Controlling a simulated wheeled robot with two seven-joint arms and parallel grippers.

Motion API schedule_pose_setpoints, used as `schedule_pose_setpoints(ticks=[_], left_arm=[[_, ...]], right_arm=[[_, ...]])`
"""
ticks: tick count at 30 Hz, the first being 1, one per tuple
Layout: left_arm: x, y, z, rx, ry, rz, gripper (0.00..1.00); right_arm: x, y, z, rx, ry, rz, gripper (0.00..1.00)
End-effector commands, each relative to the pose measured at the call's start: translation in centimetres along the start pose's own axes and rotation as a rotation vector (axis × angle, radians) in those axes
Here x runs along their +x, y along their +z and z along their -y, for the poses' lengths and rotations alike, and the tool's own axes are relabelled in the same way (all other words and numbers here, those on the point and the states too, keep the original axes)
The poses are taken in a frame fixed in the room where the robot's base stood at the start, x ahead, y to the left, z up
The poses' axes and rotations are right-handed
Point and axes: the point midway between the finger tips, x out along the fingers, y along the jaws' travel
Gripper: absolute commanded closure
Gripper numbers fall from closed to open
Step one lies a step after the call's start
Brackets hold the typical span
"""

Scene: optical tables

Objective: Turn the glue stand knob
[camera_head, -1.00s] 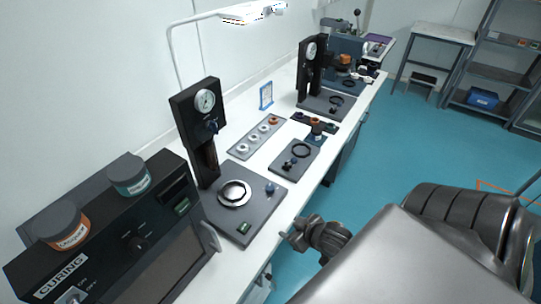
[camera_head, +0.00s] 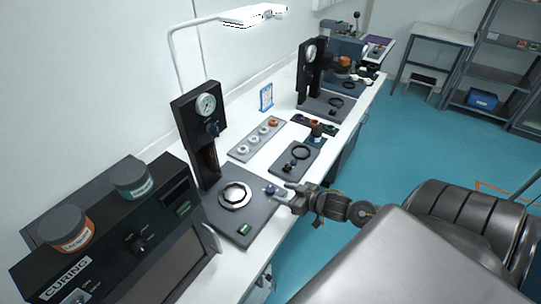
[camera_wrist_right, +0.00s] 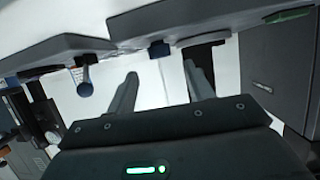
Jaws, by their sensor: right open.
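My left gripper is not in view.
A curing oven (camera_head: 130,235) with two jars on top stands at the near left. A tray with several small rings (camera_head: 255,139) and a plate with a black ring (camera_head: 297,158) lie beyond the stand. A second gauge stand (camera_head: 306,70) is farther back.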

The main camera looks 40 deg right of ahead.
Motion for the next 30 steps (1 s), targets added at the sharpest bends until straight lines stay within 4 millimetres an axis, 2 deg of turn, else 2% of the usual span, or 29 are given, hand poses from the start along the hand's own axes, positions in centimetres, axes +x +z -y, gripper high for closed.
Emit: schedule_pose_setpoints(ticks=[3, 10, 15, 23, 25, 30], left_arm=[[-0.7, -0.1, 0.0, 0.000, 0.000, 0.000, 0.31], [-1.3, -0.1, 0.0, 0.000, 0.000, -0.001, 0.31], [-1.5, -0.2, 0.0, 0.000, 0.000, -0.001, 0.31], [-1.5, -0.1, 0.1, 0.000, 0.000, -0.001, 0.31], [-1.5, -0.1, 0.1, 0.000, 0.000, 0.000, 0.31], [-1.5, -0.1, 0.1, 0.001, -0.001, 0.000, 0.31]], right_arm=[[2.4, -0.4, 0.0, 0.002, 0.001, -0.003, 0.48], [5.8, -0.2, 0.0, 0.002, 0.001, -0.001, 0.48], [6.9, -0.1, 0.0, 0.000, 0.000, 0.000, 0.48], [7.0, 0.0, 0.1, -0.001, 0.000, 0.001, 0.48], [7.0, 0.0, 0.1, -0.001, 0.000, 0.001, 0.53], [7.0, 0.0, 0.0, 0.000, 0.000, 0.000, 0.75]])
